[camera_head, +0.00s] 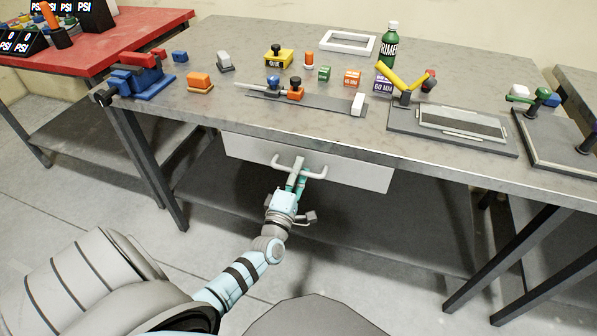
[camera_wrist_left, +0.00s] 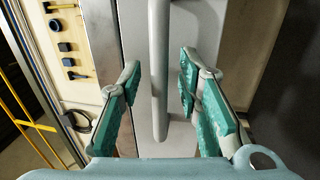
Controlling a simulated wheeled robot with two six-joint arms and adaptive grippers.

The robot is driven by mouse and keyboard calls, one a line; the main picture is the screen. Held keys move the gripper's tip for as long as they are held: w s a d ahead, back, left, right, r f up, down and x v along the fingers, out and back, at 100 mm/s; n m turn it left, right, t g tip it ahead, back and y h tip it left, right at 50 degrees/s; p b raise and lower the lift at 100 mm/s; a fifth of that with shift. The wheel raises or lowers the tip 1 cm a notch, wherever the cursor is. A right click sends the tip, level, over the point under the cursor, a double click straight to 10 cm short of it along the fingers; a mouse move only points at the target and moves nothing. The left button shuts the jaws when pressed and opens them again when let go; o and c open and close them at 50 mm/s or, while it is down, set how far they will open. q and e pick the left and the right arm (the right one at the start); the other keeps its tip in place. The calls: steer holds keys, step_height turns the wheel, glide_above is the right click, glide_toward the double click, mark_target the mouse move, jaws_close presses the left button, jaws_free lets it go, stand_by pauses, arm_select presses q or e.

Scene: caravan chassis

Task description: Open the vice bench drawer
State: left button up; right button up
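The vice bench drawer (camera_head: 350,174) has a pale grey front under the bench top. It looks flush under the top edge, but I cannot tell exactly how far it sits in. Its light bar handle (camera_head: 316,172) runs across the front; in the left wrist view the handle (camera_wrist_left: 158,70) stands upright. My left gripper (camera_head: 295,180) is at the handle in the head view. In the left wrist view its two teal-padded fingers (camera_wrist_left: 158,85) are apart, one on each side of the handle, with gaps visible. The blue vice (camera_head: 140,78) is at the bench's left corner. My right gripper is not in view.
The grey bench top (camera_head: 225,105) holds blocks, a green bottle (camera_head: 388,45) and a fixture plate (camera_head: 455,130). A lower shelf (camera_head: 400,225) and dark legs lie below the drawer. A red table (camera_head: 110,40) is at the left. Floor in front of the drawer is partly open.

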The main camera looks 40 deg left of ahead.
arm_select(q)
jaws_close()
steer(key=shift+s, duration=0.1)
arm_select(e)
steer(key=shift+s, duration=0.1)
